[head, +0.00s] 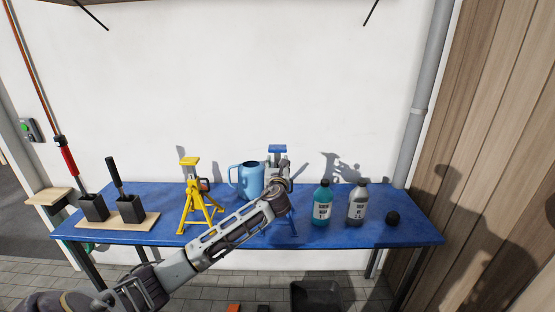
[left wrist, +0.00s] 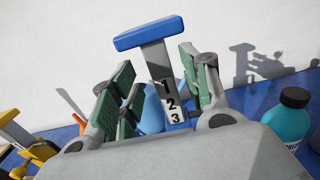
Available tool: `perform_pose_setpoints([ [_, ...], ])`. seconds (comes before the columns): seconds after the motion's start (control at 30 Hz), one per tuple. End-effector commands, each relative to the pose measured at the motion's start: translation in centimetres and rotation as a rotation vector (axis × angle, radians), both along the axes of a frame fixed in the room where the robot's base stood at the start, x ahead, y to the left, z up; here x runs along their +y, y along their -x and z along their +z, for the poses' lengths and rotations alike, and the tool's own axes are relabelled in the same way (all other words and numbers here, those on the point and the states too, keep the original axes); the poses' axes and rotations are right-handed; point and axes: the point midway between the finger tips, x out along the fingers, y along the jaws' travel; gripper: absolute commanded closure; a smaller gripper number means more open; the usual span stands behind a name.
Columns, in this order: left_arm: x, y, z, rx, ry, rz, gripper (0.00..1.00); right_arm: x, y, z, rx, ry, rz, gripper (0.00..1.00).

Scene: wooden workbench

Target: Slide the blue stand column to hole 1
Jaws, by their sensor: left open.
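The blue stand (head: 291,224) stands on the blue bench, mostly hidden behind my left arm. Its column has a flat blue top (head: 277,148) and a grey shaft marked 1, 2, 3 in the left wrist view (left wrist: 157,66). There the shaft is raised, with all three marks showing; the collar below is hidden. My left gripper (head: 278,165) is open at the column. In the left wrist view its green-padded fingers (left wrist: 160,85) are on either side of the shaft, with gaps showing. My right gripper is not in view.
A yellow stand (head: 189,198) and light blue jug (head: 248,181) are left of the blue stand. A teal bottle (head: 322,204), grey bottle (head: 357,203) and black ball (head: 393,218) are to its right. Black holders (head: 130,210) sit on a board at far left.

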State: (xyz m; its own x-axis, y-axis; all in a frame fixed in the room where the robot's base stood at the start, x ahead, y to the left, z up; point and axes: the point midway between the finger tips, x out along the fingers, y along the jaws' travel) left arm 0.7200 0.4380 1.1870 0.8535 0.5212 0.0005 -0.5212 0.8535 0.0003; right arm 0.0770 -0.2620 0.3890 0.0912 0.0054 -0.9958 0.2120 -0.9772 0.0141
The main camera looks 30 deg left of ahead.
Motion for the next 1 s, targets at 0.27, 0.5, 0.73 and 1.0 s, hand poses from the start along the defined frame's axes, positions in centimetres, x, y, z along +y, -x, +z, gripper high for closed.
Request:
perform_pose_setpoints([
  [0.27,1.3,-2.2,0.0,0.000,0.001,0.000,0.54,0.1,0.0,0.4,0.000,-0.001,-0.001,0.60],
  [0.5,2.1,-3.4,0.0,0.000,0.000,0.000,0.54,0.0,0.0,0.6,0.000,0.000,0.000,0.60],
  [0.73,2.3,-3.8,0.0,0.000,0.000,0.000,0.54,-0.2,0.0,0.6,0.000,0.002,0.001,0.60],
  [1.0,2.3,-3.8,0.0,0.001,0.001,0.000,0.60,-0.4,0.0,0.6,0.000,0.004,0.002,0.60],
])
